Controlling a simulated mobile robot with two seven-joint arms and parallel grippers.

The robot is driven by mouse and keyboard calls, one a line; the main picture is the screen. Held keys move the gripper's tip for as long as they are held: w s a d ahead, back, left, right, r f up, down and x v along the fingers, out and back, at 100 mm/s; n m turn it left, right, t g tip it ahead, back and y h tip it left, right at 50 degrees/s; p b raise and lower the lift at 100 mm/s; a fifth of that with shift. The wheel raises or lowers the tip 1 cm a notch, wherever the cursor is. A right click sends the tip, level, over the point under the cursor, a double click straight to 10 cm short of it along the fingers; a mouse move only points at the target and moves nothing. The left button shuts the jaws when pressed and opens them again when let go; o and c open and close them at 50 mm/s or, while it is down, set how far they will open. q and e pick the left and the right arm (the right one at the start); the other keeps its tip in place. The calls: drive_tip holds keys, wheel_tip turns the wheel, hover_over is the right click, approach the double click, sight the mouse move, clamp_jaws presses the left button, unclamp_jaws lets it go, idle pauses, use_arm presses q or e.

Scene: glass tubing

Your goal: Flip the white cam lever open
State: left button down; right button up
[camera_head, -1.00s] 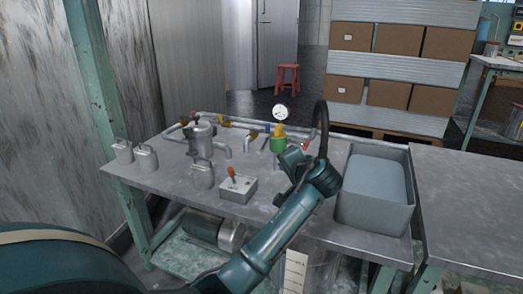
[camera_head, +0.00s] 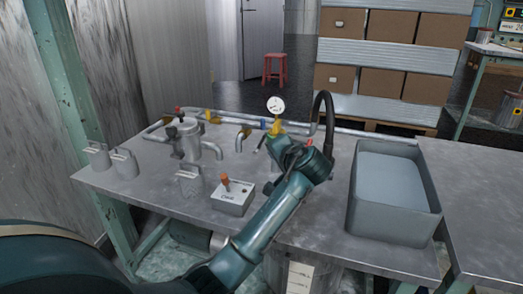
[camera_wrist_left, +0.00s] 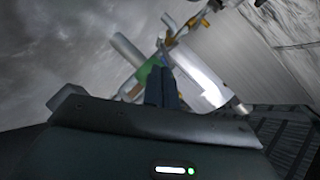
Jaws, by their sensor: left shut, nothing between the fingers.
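My left gripper (camera_head: 280,148) is at the pipework at the back of the table, over the green part below the gauge. In the left wrist view its two dark fingers (camera_wrist_left: 165,82) are together and empty, beside the green part (camera_wrist_left: 148,76). A broad pale piece (camera_wrist_left: 203,88) lies just right of the fingers. I cannot tell whether it is the white cam lever or pipe, or whether it touches the fingers. A small pale bar (camera_head: 259,144) shows left of the gripper in the head view. The green part is largely hidden there. My right gripper is not in view.
A round gauge (camera_head: 275,105) and a black hose (camera_head: 327,105) rise close to the gripper. A metal pot (camera_head: 188,138), small cans (camera_head: 124,163) and a switch box (camera_head: 232,198) stand left. A grey bin (camera_head: 395,222) is right.

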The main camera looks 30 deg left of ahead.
use_arm(q)
drive_tip(key=b, duration=0.3)
approach(258, 149)
drive_tip(key=x, duration=0.5)
drive_tip(key=shift+d+f, duration=0.1)
drive_tip(key=shift+w+a+f+b, duration=0.1)
drive_tip(key=shift+w+a+b, duration=0.15)
drive_tip(key=shift+a+b, duration=0.1)
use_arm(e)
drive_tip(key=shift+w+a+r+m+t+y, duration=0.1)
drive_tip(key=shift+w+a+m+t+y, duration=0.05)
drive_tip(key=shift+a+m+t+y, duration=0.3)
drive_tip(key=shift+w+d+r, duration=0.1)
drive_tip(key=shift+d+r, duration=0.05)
